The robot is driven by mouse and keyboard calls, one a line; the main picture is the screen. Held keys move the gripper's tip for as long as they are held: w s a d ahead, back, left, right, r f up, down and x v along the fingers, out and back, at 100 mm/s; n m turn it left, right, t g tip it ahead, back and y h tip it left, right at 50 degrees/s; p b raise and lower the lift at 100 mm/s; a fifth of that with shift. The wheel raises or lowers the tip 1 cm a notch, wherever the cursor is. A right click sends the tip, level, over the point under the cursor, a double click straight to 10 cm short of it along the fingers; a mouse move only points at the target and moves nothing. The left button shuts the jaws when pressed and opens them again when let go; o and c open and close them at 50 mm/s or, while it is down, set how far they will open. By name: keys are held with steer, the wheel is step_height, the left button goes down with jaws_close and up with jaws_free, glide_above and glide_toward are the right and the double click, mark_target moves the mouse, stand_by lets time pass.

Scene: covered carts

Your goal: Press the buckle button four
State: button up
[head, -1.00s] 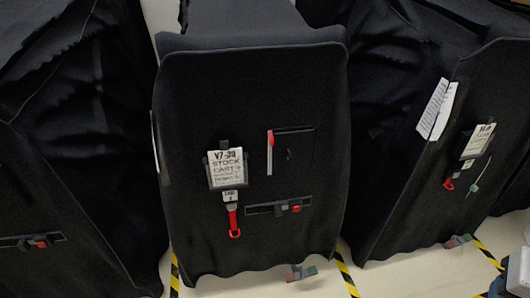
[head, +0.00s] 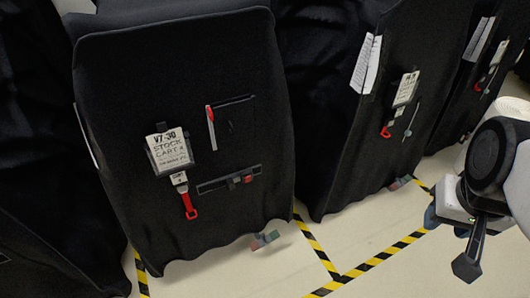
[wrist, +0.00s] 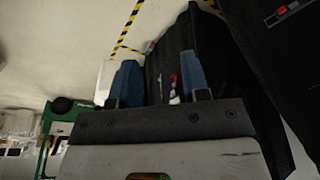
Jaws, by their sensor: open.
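My gripper (wrist: 160,82) shows two blue fingers spread apart with nothing held in the wrist view. It is away from the carts; my arm is at the head view's right edge. In the wrist view a grey and red buckle (wrist: 283,13) shows on a black cover at top right; I cannot tell which cart that is.
A red pull tab (head: 190,206) hangs below the cart's label, and a red-tipped lever (head: 210,122) is above the buckle. More covered carts (head: 355,110) stand at both sides. Yellow-black tape (head: 385,255) marks the floor, which is clear in front.

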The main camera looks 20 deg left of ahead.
jaws_close()
stand_by(1.7)
